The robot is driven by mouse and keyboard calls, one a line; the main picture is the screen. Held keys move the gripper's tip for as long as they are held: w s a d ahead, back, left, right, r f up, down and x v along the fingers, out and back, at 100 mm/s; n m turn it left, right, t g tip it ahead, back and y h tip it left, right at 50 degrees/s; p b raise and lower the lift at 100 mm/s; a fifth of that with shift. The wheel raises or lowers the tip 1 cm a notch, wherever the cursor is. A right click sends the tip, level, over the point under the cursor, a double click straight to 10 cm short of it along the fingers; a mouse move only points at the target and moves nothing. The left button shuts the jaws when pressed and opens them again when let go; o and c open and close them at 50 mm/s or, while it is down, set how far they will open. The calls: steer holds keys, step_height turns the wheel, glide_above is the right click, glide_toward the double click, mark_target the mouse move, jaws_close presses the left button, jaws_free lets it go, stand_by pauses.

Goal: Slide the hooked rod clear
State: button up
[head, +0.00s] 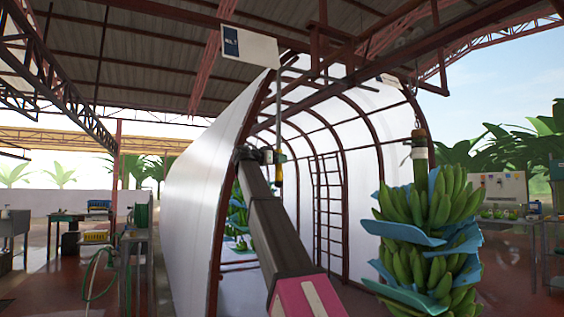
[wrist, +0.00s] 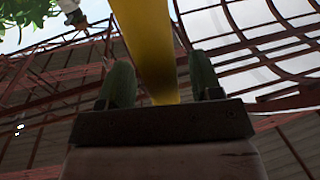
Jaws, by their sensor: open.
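The hooked rod (head: 279,112) hangs upright in the head view, a thin grey shaft with a yellow lower end. Its top is near the overhead rail, and its hook is too small to make out. My gripper (head: 271,156) is at the rod's lower part, at the end of my raised arm. In the wrist view, the rod's yellow part (wrist: 149,45) passes between the two green fingertips of my gripper (wrist: 161,82). The jaws are open around it, with a gap on the right side. Contact on the left side cannot be told.
A banana bunch (head: 428,235) with blue sheets hangs at right from a rail. A white-covered arched tunnel (head: 197,190) stands behind the rod, with another bunch (head: 238,215) inside. A white sign (head: 249,47) hangs above my arm. Tables (head: 135,240) stand at left.

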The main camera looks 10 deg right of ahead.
steer(key=shift+x, duration=1.15)
jaws_close()
steer(key=w+a+v, duration=0.1)
steer(key=w+v, duration=0.1)
steer(key=v, duration=1.1)
steer(key=shift+w, duration=0.15)
steer(key=shift+a, duration=0.2)
jaws_free()
steer(key=shift+a, duration=0.1)
steer(key=v, duration=1)
steer(key=shift+s+a, duration=0.25)
steer(key=shift+a, duration=0.05)
